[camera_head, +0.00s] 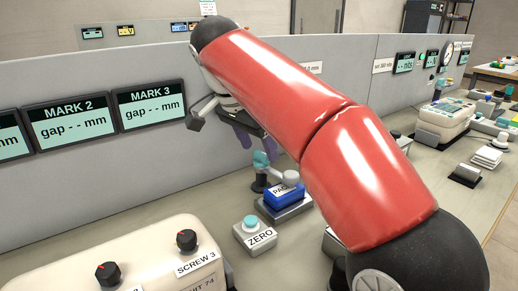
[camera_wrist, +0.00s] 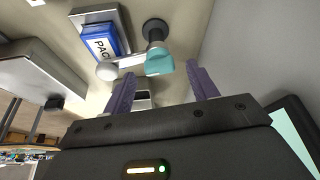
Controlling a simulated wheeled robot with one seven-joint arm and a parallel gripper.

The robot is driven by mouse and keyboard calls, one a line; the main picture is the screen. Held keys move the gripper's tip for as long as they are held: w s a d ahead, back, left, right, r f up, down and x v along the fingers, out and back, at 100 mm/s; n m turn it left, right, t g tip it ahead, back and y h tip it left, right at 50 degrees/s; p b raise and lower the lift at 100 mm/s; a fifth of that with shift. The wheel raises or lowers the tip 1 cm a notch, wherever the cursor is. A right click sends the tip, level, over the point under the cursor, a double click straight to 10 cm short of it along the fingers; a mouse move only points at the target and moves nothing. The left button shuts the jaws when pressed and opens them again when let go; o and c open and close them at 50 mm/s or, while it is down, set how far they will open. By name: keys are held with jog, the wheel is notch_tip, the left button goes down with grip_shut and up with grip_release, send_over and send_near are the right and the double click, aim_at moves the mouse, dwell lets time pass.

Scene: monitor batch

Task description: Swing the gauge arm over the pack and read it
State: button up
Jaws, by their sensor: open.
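The gauge arm (camera_head: 271,168) has a teal knob on a dark post, and a short grey bar ending in a pale ball. The blue pack (camera_head: 281,200) lies on a grey block just in front. The ball appears near the pack's edge; I cannot tell whether it overhangs it. In the wrist view the teal knob (camera_wrist: 160,62) shows between the purple fingers of my gripper (camera_wrist: 162,84), with the pack (camera_wrist: 100,43) at upper left. My gripper is open and empty, above and behind the knob. The MARK 3 display (camera_head: 149,104) reads "gap -- mm".
A ZERO button box (camera_head: 254,235) with a teal button stands left of the pack. A white unit with black knobs, one labelled SCREW 3 (camera_head: 187,240), fills the front left. A grey partition (camera_head: 60,190) with displays runs behind the bench. My red arm hides the area right of the pack.

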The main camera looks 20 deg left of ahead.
jog(key=s+a+r, duration=0.1)
jog(key=s+a, duration=0.4)
jog(key=s, duration=0.6)
jog(key=shift+s, duration=0.25)
